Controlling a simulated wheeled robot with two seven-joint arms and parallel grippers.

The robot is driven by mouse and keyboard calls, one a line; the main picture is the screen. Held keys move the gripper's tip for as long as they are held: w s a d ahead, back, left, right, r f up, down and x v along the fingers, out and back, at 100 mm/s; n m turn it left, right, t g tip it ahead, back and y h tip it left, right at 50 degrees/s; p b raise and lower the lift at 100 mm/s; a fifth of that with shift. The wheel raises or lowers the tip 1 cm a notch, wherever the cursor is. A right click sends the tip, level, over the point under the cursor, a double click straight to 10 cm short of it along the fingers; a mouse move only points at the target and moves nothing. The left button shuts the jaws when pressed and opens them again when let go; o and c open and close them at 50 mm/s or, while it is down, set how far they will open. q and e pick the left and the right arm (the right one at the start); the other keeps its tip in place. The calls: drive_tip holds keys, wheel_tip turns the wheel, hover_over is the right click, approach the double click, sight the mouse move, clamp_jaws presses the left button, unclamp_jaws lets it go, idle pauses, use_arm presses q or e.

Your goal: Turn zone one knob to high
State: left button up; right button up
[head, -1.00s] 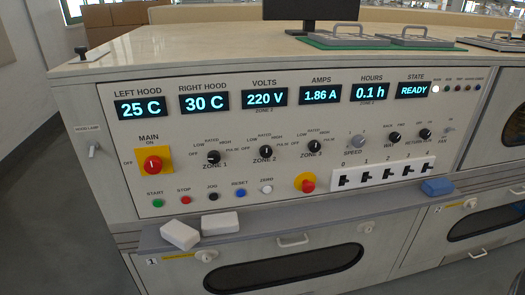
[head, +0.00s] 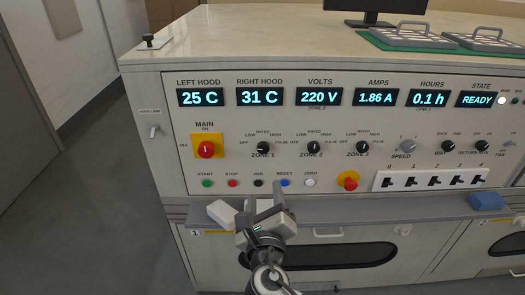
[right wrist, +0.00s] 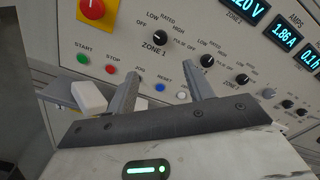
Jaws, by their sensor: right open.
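The zone 1 knob (head: 263,147) is a small black dial on the panel's left part, with OFF, LOW, RATED, HIGH and PULSE marks around it. It also shows in the right wrist view (right wrist: 160,38), above the gap between my fingers. Its white pointer looks to be toward the upper left there; the exact mark is hard to tell. My right gripper (head: 263,202) is open and empty, below the knob and in front of the lower button row. Its two fingers (right wrist: 164,76) point at the panel, apart from the knob. My left gripper is out of view.
The zone 2 knob (head: 314,147) and zone 3 knob (head: 362,147) sit to the right. The red main switch (head: 206,149) is to the left. Push buttons, such as the green start button (head: 207,183), line up below. A white block (head: 222,212) and blue block (head: 487,201) lie on the ledge.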

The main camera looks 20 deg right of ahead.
sight(263, 150)
drive_tip(key=b+x, duration=0.1)
drive_tip(key=x, duration=1.4)
drive_tip(key=shift+w+d, duration=0.15)
drive_tip(key=shift+w, duration=0.2)
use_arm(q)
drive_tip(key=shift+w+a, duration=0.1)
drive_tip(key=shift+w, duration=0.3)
use_arm(e)
drive_tip(key=c, duration=1)
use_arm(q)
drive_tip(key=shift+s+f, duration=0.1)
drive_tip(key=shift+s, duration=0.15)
